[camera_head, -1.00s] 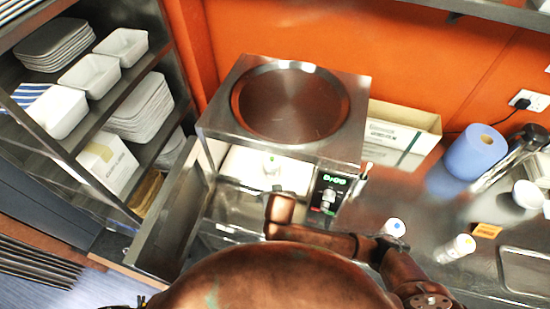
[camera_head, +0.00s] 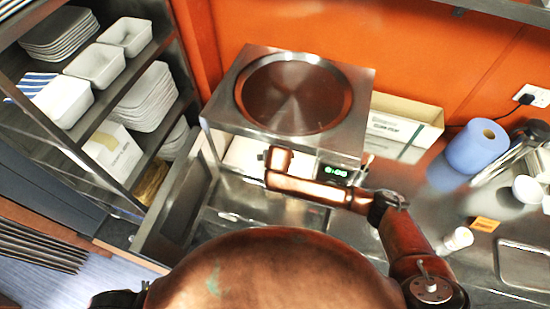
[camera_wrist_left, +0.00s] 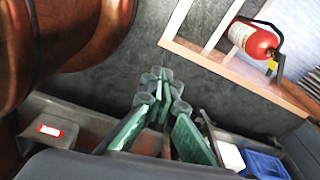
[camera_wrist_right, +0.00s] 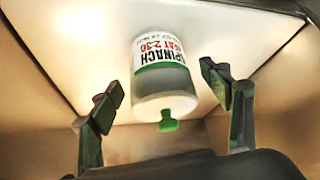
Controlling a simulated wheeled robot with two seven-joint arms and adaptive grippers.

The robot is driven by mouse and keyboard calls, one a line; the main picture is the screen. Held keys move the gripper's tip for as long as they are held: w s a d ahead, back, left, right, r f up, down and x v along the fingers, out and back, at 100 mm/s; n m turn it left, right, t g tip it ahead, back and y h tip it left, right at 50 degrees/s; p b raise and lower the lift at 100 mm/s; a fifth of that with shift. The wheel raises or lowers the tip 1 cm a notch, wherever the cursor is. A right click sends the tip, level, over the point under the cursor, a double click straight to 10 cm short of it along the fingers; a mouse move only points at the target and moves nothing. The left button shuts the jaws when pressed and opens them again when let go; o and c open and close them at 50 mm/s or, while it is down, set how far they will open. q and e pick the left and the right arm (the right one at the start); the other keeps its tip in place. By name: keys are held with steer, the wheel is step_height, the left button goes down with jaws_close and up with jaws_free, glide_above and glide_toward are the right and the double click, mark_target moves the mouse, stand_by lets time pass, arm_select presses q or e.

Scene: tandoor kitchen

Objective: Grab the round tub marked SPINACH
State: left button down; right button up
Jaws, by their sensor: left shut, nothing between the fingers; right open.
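The round tub marked SPINACH (camera_wrist_right: 165,80) is white with a green band and a small green knob. In the right wrist view it stands inside a lit compartment, ahead of and between the fingers of my right gripper (camera_wrist_right: 160,98). That gripper is open, and I see no finger closed on the tub. In the head view my right arm reaches into the front of the steel appliance (camera_head: 362,90), hiding the tub and gripper. My left gripper (camera_wrist_left: 160,80), with green fingers, is shut and empty in the left wrist view, away from the appliance.
The appliance's open door (camera_head: 178,212) stands on the left. A shelf with white tubs (camera_head: 95,65) and stacked dishes is further left. A blue roll (camera_head: 477,147), a white bottle (camera_head: 455,240) and a tray (camera_head: 525,272) are on the right counter. A fire extinguisher (camera_wrist_left: 254,40) is near my left gripper.

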steer(key=shift+w+f, duration=0.25)
steer(key=shift+f, duration=0.65)
steer(key=shift+w+f, duration=0.1)
steer(key=c, duration=1.7)
arm_select(q)
steer(key=shift+s, duration=0.65)
arm_select(e)
steer(key=shift+o, duration=0.2)
arm_select(q)
steer(key=shift+f, duration=0.2)
